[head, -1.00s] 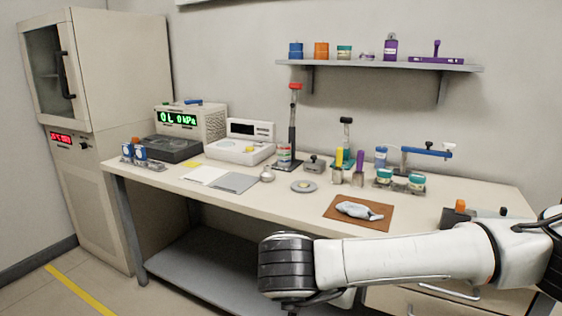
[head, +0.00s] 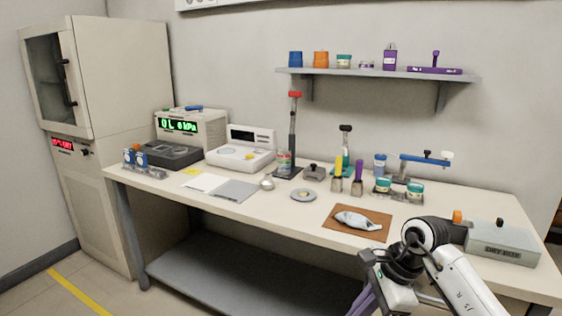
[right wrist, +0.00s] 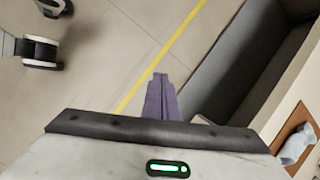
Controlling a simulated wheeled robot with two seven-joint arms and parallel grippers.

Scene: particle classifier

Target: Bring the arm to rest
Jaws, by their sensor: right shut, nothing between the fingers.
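My right arm comes in at the lower right of the head view, folded down in front of the bench's front edge. My right gripper (head: 362,306) points downward there, partly cut off by the bottom of the picture. In the right wrist view its purple fingers (right wrist: 160,85) are together with nothing between them, above the floor. My left gripper is not in view.
The bench (head: 270,212) stands close by, with a brown mat (head: 376,233) holding a crumpled grey-white cloth (head: 357,221). A grey box (head: 503,243) sits behind my right arm. A lower shelf (head: 230,280) runs under the bench. Floor at left is clear.

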